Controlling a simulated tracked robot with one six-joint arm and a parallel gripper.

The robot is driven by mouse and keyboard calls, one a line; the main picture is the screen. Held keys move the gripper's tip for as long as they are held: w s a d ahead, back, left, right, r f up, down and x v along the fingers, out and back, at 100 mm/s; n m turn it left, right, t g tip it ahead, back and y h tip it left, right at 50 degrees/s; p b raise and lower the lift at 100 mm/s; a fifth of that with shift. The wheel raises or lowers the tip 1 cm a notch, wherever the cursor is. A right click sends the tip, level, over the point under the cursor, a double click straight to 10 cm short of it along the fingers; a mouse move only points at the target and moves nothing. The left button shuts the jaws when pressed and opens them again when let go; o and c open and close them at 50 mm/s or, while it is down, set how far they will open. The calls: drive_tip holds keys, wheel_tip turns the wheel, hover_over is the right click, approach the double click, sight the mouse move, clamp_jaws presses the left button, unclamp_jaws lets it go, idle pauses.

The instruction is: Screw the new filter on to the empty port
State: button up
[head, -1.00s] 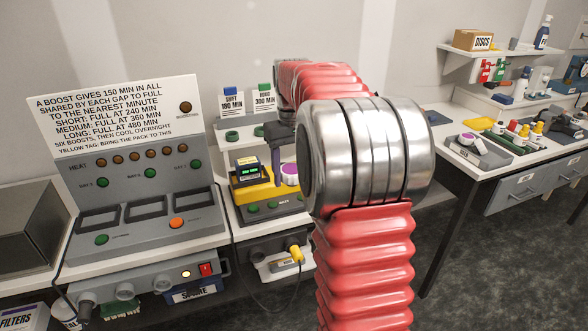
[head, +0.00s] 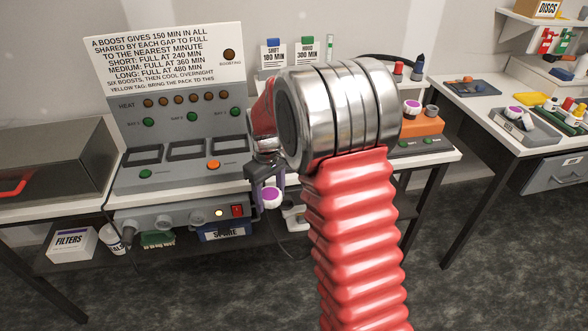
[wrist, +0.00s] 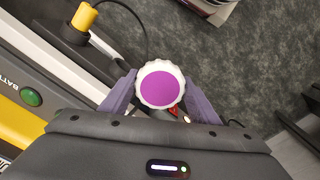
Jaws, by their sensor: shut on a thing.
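The new filter (wrist: 160,86) is a white ribbed cap with a purple disc on top. It also shows in the head view (head: 271,197). My gripper (wrist: 161,102) is shut on it, with one purple-grey finger on each side. In the head view my gripper (head: 266,178) hangs at the bench's front edge, right of the grey box with the ports. That box (head: 170,217) sits below the bench top. A round port (head: 128,237) stands out at its left front. My gripper and the filter are apart from it. I cannot tell which port is empty.
A lettered control panel (head: 165,60) stands above the box. A filters box (head: 72,244) and a spare box (head: 225,231) are on the lower shelf. A yellow plug (wrist: 82,17) with a black cable is near my gripper. Open floor (head: 270,295) lies in front.

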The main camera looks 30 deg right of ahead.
drive_tip(key=s+a+f+n, duration=0.1)
drive_tip(key=s+a+f, duration=0.1)
drive_tip(key=a+f, duration=0.3)
drive_tip(key=shift+s+a+n, duration=0.15)
drive_tip(key=shift+a+n, duration=0.25)
drive_tip(key=shift+a, duration=0.65)
